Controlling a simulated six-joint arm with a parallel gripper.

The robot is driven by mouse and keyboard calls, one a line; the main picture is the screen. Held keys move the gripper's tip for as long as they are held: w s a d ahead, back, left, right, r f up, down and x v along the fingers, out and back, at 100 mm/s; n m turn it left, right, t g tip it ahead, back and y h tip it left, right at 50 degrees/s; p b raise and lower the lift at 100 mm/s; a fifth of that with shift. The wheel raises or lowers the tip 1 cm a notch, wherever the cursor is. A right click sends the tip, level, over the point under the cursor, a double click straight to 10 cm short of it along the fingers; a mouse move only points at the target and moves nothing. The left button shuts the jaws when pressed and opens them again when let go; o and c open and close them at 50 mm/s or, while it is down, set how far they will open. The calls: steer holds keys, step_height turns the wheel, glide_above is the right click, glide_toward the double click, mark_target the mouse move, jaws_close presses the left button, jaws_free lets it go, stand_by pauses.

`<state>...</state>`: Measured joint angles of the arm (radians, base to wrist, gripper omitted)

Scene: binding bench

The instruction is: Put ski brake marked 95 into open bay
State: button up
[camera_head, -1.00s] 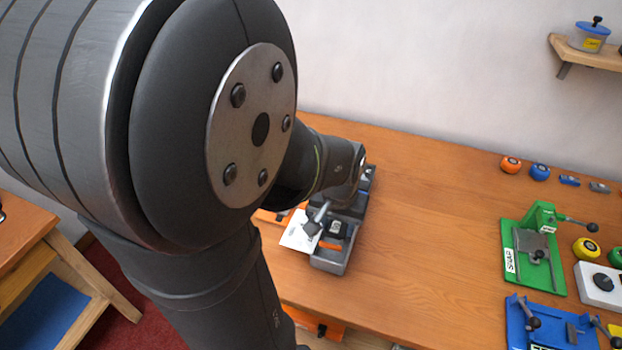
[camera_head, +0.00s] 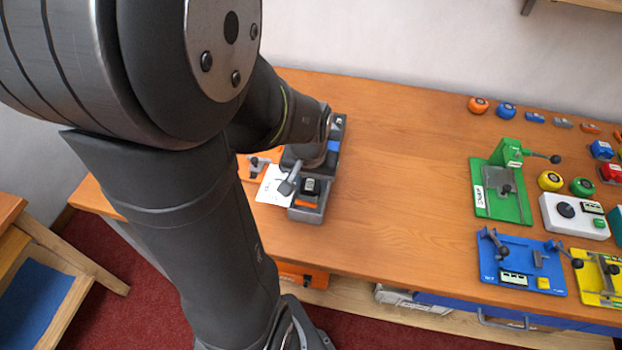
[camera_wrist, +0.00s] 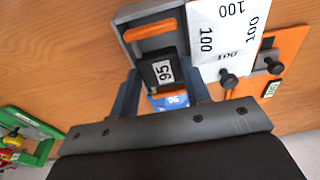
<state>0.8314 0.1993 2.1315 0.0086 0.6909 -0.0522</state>
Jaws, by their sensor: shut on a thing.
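The ski brake marked 95 (camera_wrist: 153,62) is a black block with a white label, seen in the wrist view between the fingers of my gripper (camera_wrist: 160,82). My gripper is shut on it, over the grey tray (camera_wrist: 123,33). A bay of the tray beyond the brake holds an orange bar (camera_wrist: 150,30). A blue label, its print partly hidden, shows just below the brake. In the head view, the brake (camera_head: 310,184) shows at the grey tray (camera_head: 308,216), below my wrist. I cannot tell whether the brake touches the bay floor.
A white card printed 100 (camera_wrist: 228,35) lies beside the tray, next to an orange fixture (camera_wrist: 290,45) with black knobs. Green (camera_head: 505,205), blue (camera_head: 520,265) and yellow (camera_head: 597,280) fixtures stand at the right. The middle of the bench is clear.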

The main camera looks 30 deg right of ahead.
steer(key=shift+f, duration=0.65)
stand_by(0.6)
steer(key=o, duration=1)
steer(key=shift+c, duration=0.2)
steer(key=shift+c, duration=1.4)
step_height(320, 180, up, 12)
steer(key=shift+f, duration=0.25)
